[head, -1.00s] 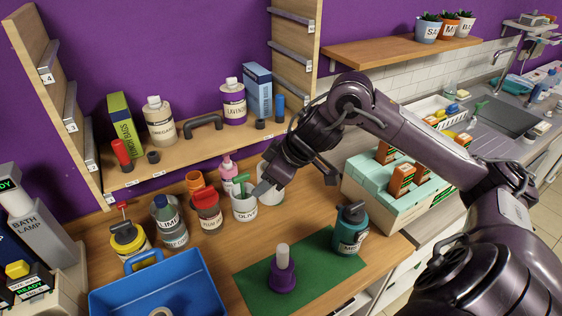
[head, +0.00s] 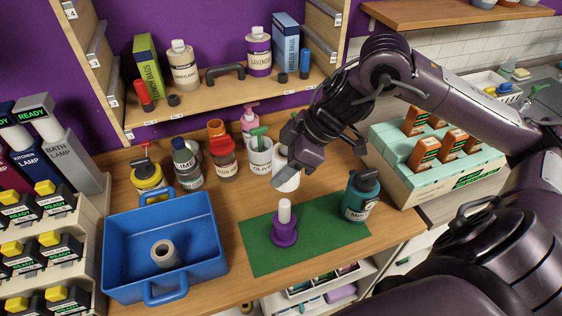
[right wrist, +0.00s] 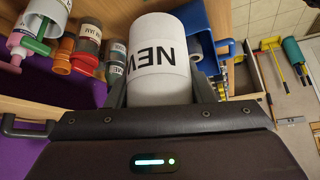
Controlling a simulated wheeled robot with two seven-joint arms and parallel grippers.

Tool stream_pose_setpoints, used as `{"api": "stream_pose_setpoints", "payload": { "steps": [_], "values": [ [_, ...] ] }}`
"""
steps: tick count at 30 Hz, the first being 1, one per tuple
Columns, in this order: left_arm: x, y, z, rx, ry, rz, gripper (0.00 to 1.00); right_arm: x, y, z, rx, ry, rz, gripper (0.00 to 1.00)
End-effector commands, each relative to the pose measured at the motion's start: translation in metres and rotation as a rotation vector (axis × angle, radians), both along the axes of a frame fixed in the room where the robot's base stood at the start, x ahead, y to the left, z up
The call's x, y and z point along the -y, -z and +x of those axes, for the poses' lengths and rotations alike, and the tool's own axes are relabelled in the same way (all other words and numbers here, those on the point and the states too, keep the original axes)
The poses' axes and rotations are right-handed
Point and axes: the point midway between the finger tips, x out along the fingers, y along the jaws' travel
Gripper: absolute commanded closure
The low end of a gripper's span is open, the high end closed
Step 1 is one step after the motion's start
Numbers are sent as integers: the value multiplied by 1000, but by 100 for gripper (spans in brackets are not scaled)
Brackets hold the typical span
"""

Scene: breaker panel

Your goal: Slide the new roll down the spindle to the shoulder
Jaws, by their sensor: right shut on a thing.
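The new roll is a white cylinder marked NEW in the right wrist view (right wrist: 158,65). In the head view the new roll (head: 289,182) is partly hidden by my right gripper (head: 285,176). That gripper is shut on it, behind and slightly above the spindle. The spindle (head: 285,211) stands upright on the green mat, a pale post rising from a purple base (head: 285,232) with a wider shoulder. The roll looks apart from the spindle; how far is hard to tell. My left gripper is not in view.
A blue tray (head: 211,218) with a grey tube (head: 165,254) stands left of the green mat (head: 256,262). A teal bottle (head: 360,197) stands at the mat's right. The olive pot (head: 260,155) and several bottles line the back. The front of the mat is clear.

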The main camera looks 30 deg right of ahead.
Motion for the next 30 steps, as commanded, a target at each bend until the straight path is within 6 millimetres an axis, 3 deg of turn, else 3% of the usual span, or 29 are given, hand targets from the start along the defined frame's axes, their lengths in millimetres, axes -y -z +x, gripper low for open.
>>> {"api": "stream_pose_setpoints", "payload": {
  "steps": [5, 18, 30],
  "values": [
    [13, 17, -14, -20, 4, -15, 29, 0, 18, 0, 0, 1, 0, 75],
    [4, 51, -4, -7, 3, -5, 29, 0, 59, 0, 0, 1, 0, 75],
    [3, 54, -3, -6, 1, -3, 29, 0, 64, 0, 0, 1, 0, 75]
  ]
}}
